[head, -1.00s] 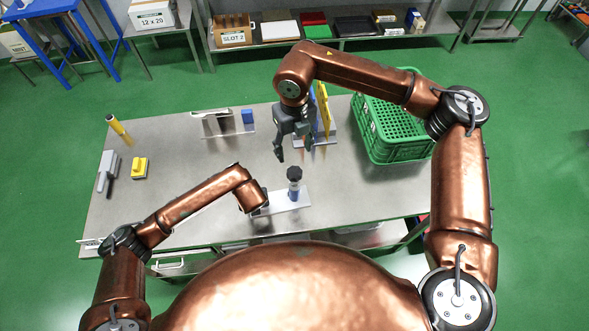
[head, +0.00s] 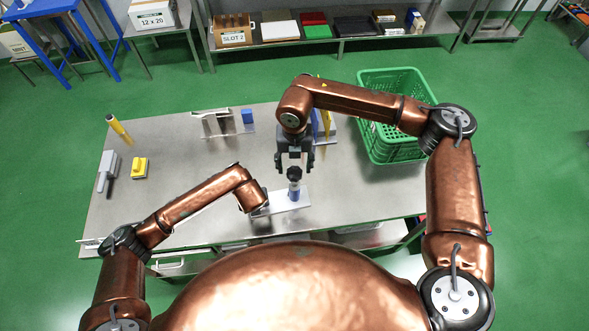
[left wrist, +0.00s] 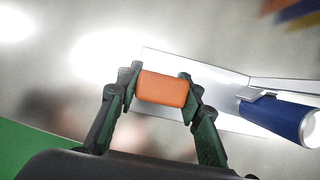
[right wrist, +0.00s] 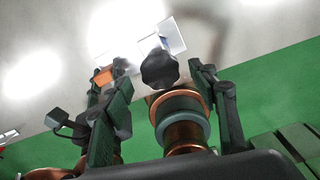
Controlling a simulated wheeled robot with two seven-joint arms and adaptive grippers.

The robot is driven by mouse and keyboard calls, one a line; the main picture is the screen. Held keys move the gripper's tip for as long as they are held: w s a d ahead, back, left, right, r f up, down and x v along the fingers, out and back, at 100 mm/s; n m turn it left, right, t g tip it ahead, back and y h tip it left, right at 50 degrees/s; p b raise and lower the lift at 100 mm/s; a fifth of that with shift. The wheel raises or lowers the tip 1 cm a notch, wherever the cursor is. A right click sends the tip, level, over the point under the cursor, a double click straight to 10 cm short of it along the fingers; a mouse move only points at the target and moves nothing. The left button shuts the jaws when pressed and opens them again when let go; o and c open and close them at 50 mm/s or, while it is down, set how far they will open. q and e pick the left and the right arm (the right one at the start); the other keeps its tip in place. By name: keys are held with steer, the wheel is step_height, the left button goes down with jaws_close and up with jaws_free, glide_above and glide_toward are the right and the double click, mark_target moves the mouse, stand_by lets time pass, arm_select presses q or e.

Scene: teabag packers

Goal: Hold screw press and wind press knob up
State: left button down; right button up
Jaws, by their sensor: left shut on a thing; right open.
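The screw press stands upright on the table, with a black lobed knob (head: 295,173) on top, a blue body (head: 294,194) and a pale base plate (head: 285,203). My left gripper (left wrist: 160,85) is shut on the press's orange block (left wrist: 163,89) at one end of the plate; the blue body (left wrist: 278,122) lies to its right in the left wrist view. My right gripper (head: 294,167) is open, pointing down just above the knob. In the right wrist view the knob (right wrist: 159,70) appears between the spread fingers, with visible gaps; contact cannot be seen.
A green crate (head: 388,152) stands on the table's right side. Behind the press are a rack with a blue block (head: 247,117) and a yellow upright piece (head: 326,121). A yellow block (head: 140,167) and a grey tool (head: 107,172) lie at left. The middle-left table is clear.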

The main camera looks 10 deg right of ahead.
mark_target(294, 174)
steer(key=shift+f, duration=1.25)
steer(key=shift+c, duration=0.3)
steer(key=c, duration=1.1)
